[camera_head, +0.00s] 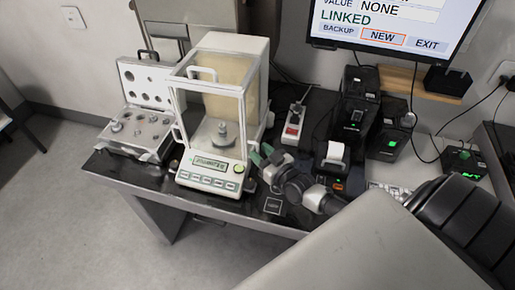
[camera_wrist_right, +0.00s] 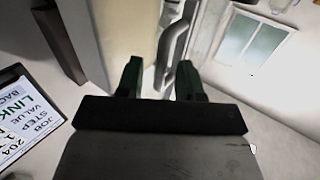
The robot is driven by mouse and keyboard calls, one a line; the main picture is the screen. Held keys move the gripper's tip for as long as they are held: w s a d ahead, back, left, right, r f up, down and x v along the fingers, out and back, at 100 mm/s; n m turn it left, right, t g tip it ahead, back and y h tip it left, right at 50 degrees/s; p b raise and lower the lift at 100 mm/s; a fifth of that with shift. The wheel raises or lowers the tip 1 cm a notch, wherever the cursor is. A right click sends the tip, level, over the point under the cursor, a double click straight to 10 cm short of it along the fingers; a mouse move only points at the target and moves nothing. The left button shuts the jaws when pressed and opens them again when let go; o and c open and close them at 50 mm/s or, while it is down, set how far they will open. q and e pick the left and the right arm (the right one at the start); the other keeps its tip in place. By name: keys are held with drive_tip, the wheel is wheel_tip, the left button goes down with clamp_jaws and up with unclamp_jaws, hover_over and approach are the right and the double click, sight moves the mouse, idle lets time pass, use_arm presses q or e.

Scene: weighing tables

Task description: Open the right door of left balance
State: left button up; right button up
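The left balance (camera_head: 215,175) stands on the dark table, with a white frame, glass panes and a lit display at its front. A weight (camera_head: 222,137) sits on its pan. My right gripper (camera_head: 262,153) is at the balance's right side, low near the front corner. In the right wrist view, the gripper's two green-dark fingers (camera_wrist_right: 160,80) are apart. A curved grey door handle (camera_wrist_right: 172,48) runs down between them, closer to the right finger; I cannot tell whether they touch. The right door's pane is mostly hidden in the head view. My left gripper is not in view.
An open case of weights (camera_head: 140,130) stands left of the balance. A monitor (camera_head: 385,22) hangs behind. A dark square card (camera_head: 272,205) lies at the table's front edge.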

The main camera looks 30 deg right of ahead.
drive_tip(key=shift+w+a, duration=0.15)
drive_tip(key=shift+w, duration=0.65)
drive_tip(key=shift+c, duration=0.5)
clamp_jaws()
